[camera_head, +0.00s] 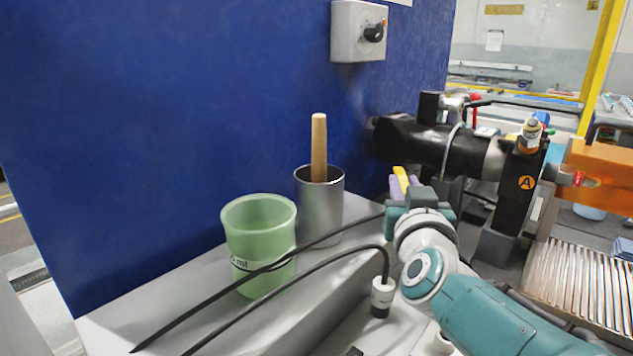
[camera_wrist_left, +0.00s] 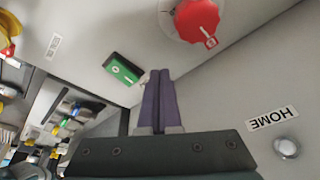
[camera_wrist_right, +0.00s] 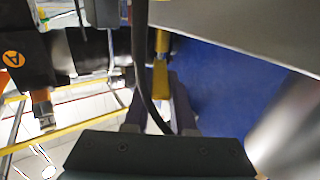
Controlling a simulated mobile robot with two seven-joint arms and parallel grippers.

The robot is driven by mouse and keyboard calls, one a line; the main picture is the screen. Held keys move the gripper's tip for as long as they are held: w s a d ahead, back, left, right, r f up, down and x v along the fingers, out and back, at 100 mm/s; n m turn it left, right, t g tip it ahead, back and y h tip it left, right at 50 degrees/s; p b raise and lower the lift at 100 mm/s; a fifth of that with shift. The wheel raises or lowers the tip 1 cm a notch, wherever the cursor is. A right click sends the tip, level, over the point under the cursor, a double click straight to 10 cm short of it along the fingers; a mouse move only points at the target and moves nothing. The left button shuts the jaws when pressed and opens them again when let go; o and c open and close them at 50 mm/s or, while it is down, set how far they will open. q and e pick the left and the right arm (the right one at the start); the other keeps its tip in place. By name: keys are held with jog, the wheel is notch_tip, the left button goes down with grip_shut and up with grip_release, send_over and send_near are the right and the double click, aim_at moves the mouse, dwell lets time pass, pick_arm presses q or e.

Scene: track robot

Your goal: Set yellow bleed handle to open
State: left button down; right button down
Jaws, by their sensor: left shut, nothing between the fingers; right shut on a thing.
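The yellow bleed handle (camera_head: 401,177) shows as a short yellow piece at the tips of my right gripper (camera_head: 397,190), beside the blue wall. In the right wrist view the yellow handle (camera_wrist_right: 161,78) lies between the purple fingers, and the right gripper (camera_wrist_right: 157,88) is shut on it. A dark cable passes in front and hides part of the handle and fingers; its valve body is not clear. My left gripper (camera_wrist_left: 158,78) is shut and empty in the left wrist view, near a green switch and a red knob. It is out of the head view.
A green cup (camera_head: 258,235) and a metal cup (camera_head: 320,205) with a wooden handle stand on the ledge left of my right arm. A black pipe (camera_head: 430,142) runs behind the gripper. Loose black cables cross the ledge. A grey switch box (camera_head: 357,30) is on the wall.

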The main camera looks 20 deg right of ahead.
pick_arm(q)
jog(key=shift+a, duration=0.1)
pick_arm(e)
jog(key=c, duration=0.7)
grip_release()
jog(key=shift+c, duration=0.2)
pick_arm(q)
jog(key=shift+r, duration=0.2)
pick_arm(e)
jog(key=shift+s+a+r, duration=0.1)
jog(key=shift+s, duration=0.05)
pick_arm(q)
notch_tip(320, 180, up, 6)
jog(key=p, duration=0.6)
jog(key=shift+f, duration=0.2)
pick_arm(e)
jog(key=v, duration=0.9)
jog(key=shift+s, duration=0.3)
jog(key=shift+a, duration=0.1)
jog(key=shift+c, duration=0.3)
